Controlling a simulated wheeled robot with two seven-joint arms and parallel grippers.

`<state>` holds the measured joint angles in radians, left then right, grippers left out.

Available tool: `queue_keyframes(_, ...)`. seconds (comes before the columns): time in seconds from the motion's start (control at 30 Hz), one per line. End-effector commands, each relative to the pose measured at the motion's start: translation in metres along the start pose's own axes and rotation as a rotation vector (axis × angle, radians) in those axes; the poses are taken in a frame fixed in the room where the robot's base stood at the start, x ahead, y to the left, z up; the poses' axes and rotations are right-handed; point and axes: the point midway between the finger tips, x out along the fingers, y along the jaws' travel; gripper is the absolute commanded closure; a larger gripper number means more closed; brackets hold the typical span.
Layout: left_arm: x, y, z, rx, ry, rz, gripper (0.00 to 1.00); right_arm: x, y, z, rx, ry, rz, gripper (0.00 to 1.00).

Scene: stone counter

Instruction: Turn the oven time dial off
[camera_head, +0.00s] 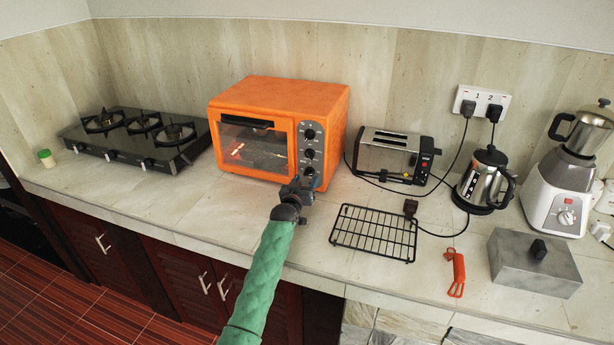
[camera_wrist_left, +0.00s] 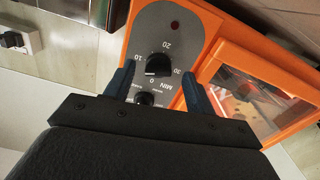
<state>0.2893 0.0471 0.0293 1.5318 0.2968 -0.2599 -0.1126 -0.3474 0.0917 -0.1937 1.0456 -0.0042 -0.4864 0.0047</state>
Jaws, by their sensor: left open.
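The orange toaster oven (camera_head: 228,100) stands on the counter with its door shut and a reddish glow inside. Its grey control panel carries several black dials in a column. In the left wrist view the time dial (camera_wrist_left: 158,64), marked 0, 10, 20, 30 and MIN, lies between my gripper's two fingers. My left gripper (camera_wrist_left: 160,85) is open, one finger on each side of the dial; contact cannot be told. In the head view my left gripper (camera_head: 305,180) is at the lower part of the panel and hides the bottom dial. My right gripper is not in view.
A black wire rack (camera_head: 374,232) lies right of my left arm. A toaster (camera_head: 387,157), kettle (camera_head: 485,180), blender (camera_head: 565,180) and grey lidded box (camera_head: 532,266) stand further right. A gas stove (camera_head: 135,135) is at left. Counter in front of the oven is clear.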

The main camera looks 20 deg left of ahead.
Motion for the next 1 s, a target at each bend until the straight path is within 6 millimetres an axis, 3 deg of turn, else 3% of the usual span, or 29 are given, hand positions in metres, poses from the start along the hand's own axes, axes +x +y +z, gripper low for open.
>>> queue_keyframes(0.2,0.019,0.0,-0.002,0.001,0.0,0.001,0.45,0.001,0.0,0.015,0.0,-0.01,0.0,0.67)
queue_keyframes(0.53,0.022,0.0,0.0,0.001,0.0,0.0,0.45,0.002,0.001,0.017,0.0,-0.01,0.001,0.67)
queue_keyframes(0.57,0.022,0.0,0.0,0.001,0.0,0.0,0.47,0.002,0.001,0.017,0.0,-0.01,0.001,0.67)
queue_keyframes(0.77,0.022,0.0,0.0,0.001,0.0,0.0,0.86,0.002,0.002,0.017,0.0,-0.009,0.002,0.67)
queue_keyframes(1.0,0.022,0.0,0.0,-0.013,0.0,0.0,0.88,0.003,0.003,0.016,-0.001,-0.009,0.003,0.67)
